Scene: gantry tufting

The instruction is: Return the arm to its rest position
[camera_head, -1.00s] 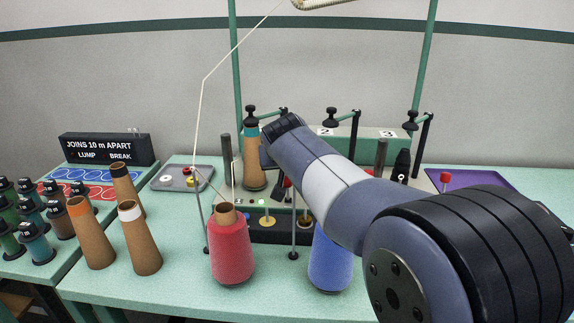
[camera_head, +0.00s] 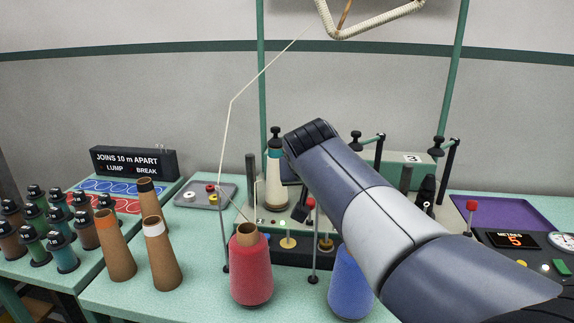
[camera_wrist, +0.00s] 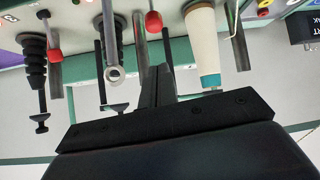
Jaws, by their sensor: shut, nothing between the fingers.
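My arm (camera_head: 385,215) reaches from the lower right over the table in the head view. A cream cone with a teal tip (camera_head: 274,180) stands on the machine, just left of the arm's far end in the head view. The cone also shows beside the fingers in the wrist view (camera_wrist: 203,45), apart from them.
A red cone of yarn (camera_head: 251,270) and a blue one (camera_head: 349,285) stand at the table's front, the blue partly behind my arm. Bare brown cones (camera_head: 115,245) stand left. Thin posts (camera_head: 225,200) and a taut thread rise nearby. A purple tray (camera_head: 510,213) lies right.

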